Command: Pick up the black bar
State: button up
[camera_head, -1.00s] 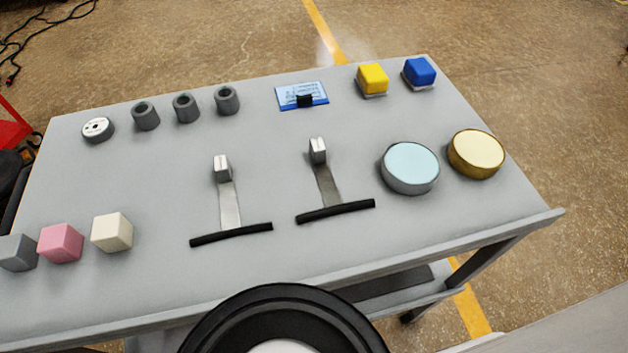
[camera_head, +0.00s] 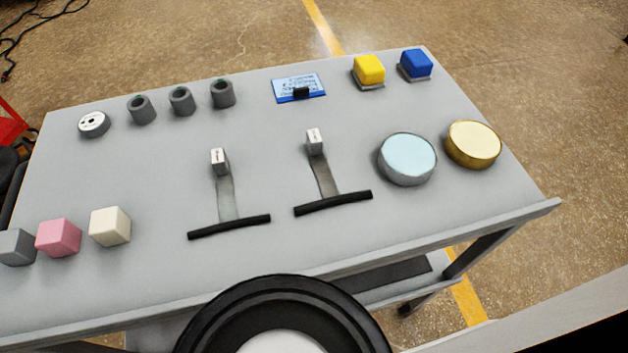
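Two thin black bars lie on the grey table top, each at the near end of a flat metal strip with a small pale block at its far end. The left black bar (camera_head: 229,227) is near the middle of the table, and the right black bar (camera_head: 333,203) lies a little farther back to its right. I cannot tell from the picture which one is meant. Both bars are uncovered and nothing holds them. My gripper is not in view; only a round black part, probably of my own body, shows at the bottom edge.
The grey table (camera_head: 300,255) also holds grey, pink and cream cubes (camera_head: 110,226) at left, a white disc (camera_head: 94,124) and dark rings (camera_head: 181,101) behind. A blue card (camera_head: 299,86), yellow block (camera_head: 369,69), blue block (camera_head: 415,63) and two round tins (camera_head: 407,158) stand at back and right.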

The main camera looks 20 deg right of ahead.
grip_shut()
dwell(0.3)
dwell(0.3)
